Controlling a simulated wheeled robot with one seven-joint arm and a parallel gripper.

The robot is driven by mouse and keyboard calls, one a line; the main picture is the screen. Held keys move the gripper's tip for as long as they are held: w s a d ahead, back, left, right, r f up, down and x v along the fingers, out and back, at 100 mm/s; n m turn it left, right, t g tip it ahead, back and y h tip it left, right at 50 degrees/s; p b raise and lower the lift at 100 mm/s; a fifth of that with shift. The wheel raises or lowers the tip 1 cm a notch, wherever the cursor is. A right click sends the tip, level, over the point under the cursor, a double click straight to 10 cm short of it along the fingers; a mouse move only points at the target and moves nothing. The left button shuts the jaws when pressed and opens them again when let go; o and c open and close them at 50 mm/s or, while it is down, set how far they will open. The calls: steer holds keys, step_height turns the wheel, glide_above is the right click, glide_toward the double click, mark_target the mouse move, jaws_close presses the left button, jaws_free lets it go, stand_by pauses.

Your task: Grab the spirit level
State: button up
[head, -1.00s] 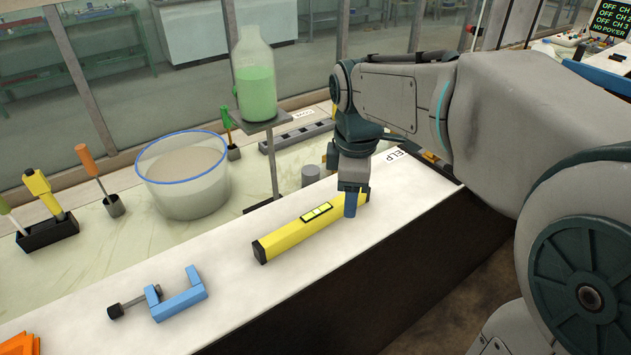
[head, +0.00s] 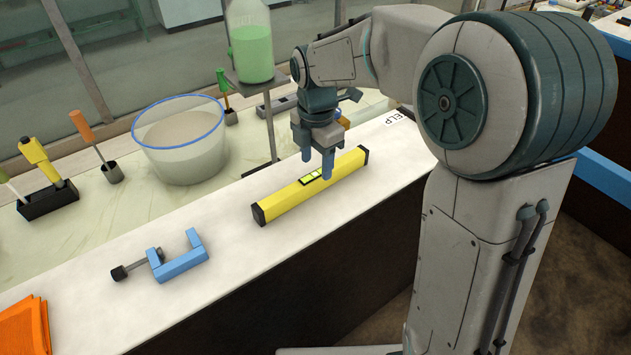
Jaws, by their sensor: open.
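The spirit level (head: 290,201) is a long yellow bar with dark ends and a greenish vial window near its middle. It lies at a slant on the white bench top. My gripper (head: 317,167) points down over the level, close to the vial window. Its two blue fingers are apart, one on the far left side and one nearer the right part of the bar. I cannot tell whether the fingertips touch the level. No other thing shows between the fingers.
A blue clamp (head: 180,266) lies left of the level, with orange cloth (head: 22,325) at the lower left. Behind stand a blue-rimmed bowl (head: 180,140) and a bottle of green liquid (head: 251,50) on a stand (head: 271,130). Bare white bench top (head: 225,235) lies between clamp and level.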

mark_target(315, 175)
steer(key=shift+w+a+f+p, duration=0.1)
steer(key=shift+f+p, duration=0.2)
steer(key=shift+f, duration=2.5)
steer(key=shift+c, duration=0.3)
jaws_close()
steer(key=shift+r, duration=0.1)
